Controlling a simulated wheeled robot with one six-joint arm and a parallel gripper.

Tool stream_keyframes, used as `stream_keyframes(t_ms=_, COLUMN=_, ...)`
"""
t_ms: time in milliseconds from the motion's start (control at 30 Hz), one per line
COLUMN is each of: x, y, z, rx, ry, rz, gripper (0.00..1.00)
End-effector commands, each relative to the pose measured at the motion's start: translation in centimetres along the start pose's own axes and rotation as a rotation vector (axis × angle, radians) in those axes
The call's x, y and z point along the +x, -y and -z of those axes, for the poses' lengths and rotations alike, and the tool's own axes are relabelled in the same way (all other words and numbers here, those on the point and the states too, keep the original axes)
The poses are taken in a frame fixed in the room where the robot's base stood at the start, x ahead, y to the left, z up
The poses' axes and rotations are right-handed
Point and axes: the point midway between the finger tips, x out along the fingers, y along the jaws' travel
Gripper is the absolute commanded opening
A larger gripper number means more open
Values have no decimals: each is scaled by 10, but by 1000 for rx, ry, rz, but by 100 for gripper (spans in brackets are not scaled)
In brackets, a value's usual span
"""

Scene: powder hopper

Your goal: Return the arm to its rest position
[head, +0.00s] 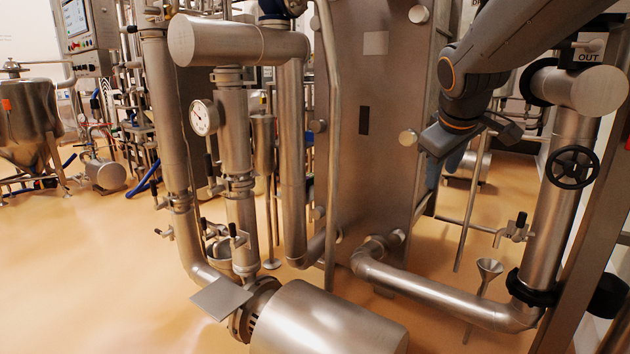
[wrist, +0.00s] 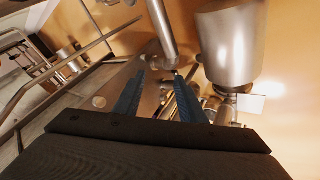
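My arm (head: 490,60) reaches in from the upper right of the head view, bent, with its wrist beside the tall steel panel. My gripper (head: 441,174) points downward there, with its blue fingers partly hidden behind its dark body. In the wrist view my gripper (wrist: 160,78) shows two blue ridged fingers standing apart. Nothing is held between them; only pipes and floor show in the gap.
The tall steel panel (head: 375,130) stands close left of my gripper. A valve with a black handwheel (head: 573,167) and a thick pipe (head: 550,230) stand to the right. A small funnel (head: 489,268) and low pipe (head: 430,290) lie below. A motor housing (head: 325,320) is in front.

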Motion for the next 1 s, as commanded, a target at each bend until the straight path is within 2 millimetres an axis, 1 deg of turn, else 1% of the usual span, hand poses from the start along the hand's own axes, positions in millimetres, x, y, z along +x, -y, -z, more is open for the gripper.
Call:
stream_keyframes(t_ms=33, x=2, y=31, z=-11, rx=24, ry=27, rz=51, gripper=37)
stream_keyframes(t_ms=67, x=2, y=48, z=-18, rx=43, ry=45, rz=80, gripper=37)
stream_keyframes(t_ms=100, x=2, y=71, z=-29, rx=69, ry=70, rz=117, gripper=37)
stream_keyframes(t_ms=167, x=1, y=104, z=-45, rx=104, ry=112, rz=171, gripper=37)
stream_keyframes(t_ms=200, x=0, y=125, z=-56, rx=127, ry=141, rz=205, gripper=37)
stream_keyframes(t_ms=267, x=-4, y=156, z=-74, rx=159, ry=188, rz=253, gripper=37)
stream_keyframes(t_ms=300, x=-7, y=175, z=-87, rx=179, ry=220, rz=283, gripper=37)
stream_keyframes(t_ms=400, x=-15, y=215, z=-115, rx=221, ry=294, rz=342, gripper=37)
stream_keyframes(t_ms=500, x=-24, y=247, z=-140, rx=257, ry=362, rz=389, gripper=37)
stream_keyframes(t_ms=600, x=-34, y=274, z=-164, rx=285, ry=428, rz=426, gripper=37)
stream_keyframes(t_ms=700, x=-44, y=299, z=-188, rx=311, ry=492, rz=458, gripper=37)
stream_keyframes(t_ms=733, x=-47, y=303, z=-193, rx=320, ry=509, rz=464, gripper=37)
stream_keyframes(t_ms=800, x=-52, y=291, z=-189, rx=336, ry=507, rz=452, gripper=37)
stream_keyframes(t_ms=1000, x=-60, y=271, z=-188, rx=371, ry=518, rz=430, gripper=37)
